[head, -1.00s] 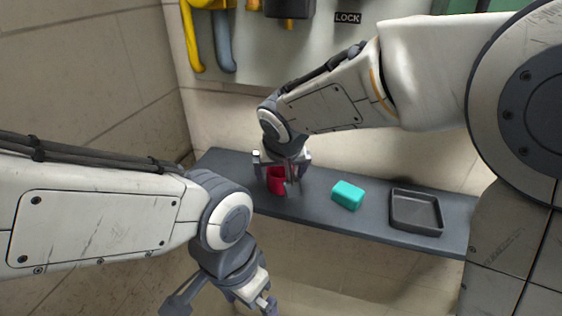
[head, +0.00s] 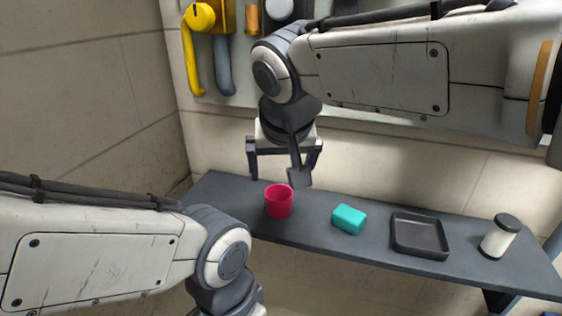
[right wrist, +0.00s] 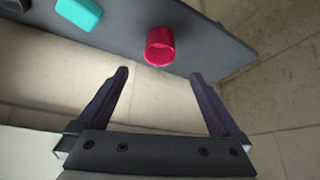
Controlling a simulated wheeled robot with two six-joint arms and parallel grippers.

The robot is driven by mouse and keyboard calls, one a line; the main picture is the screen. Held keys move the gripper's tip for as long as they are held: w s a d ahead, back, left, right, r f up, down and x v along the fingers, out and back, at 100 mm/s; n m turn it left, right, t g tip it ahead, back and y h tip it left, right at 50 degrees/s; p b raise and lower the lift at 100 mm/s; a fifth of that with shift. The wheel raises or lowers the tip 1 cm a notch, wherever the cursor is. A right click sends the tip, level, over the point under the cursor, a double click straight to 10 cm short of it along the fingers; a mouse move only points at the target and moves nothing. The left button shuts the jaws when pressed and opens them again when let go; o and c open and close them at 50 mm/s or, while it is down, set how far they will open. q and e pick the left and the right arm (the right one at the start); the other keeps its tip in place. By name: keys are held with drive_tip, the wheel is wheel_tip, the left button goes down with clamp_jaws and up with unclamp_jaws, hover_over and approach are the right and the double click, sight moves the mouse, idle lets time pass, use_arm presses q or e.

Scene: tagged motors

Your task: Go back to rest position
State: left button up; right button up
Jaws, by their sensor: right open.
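My right gripper (head: 284,172) is open and empty in the head view. It hangs above the back of the shelf, close behind and above a red cup (head: 279,202). The cup stands upright on the dark shelf (head: 320,223). In the right wrist view the open fingers (right wrist: 160,82) are apart, and the red cup (right wrist: 160,46) lies beyond them, not touching. My left arm comes in from the lower left in the head view. Its fingers are cut off by the bottom edge, so the left gripper is not seen.
On the shelf, right of the cup, are a teal block (head: 349,219), a black tray (head: 420,236) and a white jar with a dark lid (head: 499,236). A wall panel with yellow (head: 201,17) and blue-grey parts is behind. A wall closes off the left.

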sight(279, 196)
drive_tip(key=p+x, duration=0.2)
drive_tip(key=x, duration=1)
drive_tip(key=shift+d+f, duration=0.1)
drive_tip(key=shift+f, duration=0.1)
wheel_tip(279, 196, up, 3)
drive_tip(key=shift+f+b, duration=0.15)
drive_tip(key=shift+b, duration=0.2)
drive_tip(key=shift+r, duration=0.35)
